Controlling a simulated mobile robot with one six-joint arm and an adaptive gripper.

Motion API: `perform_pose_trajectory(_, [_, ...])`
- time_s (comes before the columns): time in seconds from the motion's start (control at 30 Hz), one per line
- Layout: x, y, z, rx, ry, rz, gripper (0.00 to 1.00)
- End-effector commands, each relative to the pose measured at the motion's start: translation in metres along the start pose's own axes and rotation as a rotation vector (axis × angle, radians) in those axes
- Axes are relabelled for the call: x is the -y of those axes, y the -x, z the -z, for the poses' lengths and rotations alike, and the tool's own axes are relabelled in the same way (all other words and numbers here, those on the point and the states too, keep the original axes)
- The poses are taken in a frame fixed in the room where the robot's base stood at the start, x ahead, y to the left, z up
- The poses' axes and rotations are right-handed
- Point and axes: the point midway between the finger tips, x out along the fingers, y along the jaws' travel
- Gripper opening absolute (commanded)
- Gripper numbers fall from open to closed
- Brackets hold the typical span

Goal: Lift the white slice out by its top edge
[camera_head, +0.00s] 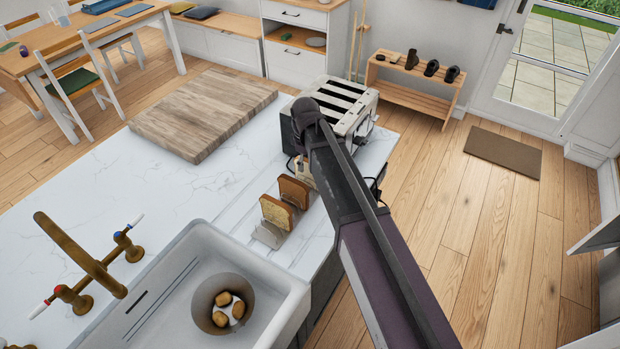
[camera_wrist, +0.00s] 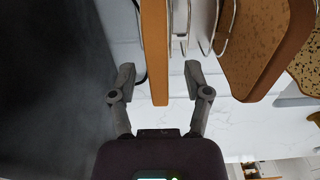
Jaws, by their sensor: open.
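In the wrist view, a slice (camera_wrist: 155,55) shows edge-on as a tan crust strip lying between the fingertips of my open gripper (camera_wrist: 160,80). There is a gap on each side of it. Its faces are hidden, so I cannot confirm it is the white slice. Beside it are the wires of a rack (camera_wrist: 180,30). Farther right stand a brown slice (camera_wrist: 258,45) and a speckled slice (camera_wrist: 306,68). In the head view, the brown slice (camera_head: 294,192) and a paler slice (camera_head: 275,212) stand upright in the rack; my arm hides the gripper and the area behind them.
A metal toaster (camera_head: 345,100) stands on the counter behind my arm. A wooden board (camera_head: 205,110) lies to the left. The sink (camera_head: 175,285), holding a bowl (camera_head: 203,300) with several brown pieces, is in front, beside a brass tap (camera_head: 80,255). Counter left of the rack is clear.

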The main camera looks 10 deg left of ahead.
Motion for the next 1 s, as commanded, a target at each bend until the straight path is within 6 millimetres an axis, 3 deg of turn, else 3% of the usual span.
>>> perform_pose_trajectory(0.2, [-0.0001,-0.0134,0.0,0.0,0.0,0.0,0.63])
perform_pose_trajectory(0.87, [-0.0002,-0.0135,-0.0001,0.0,0.0,0.0,0.63])
perform_pose_trajectory(1.0, [-0.0003,-0.0135,-0.0001,0.0,0.0,0.0,0.21])
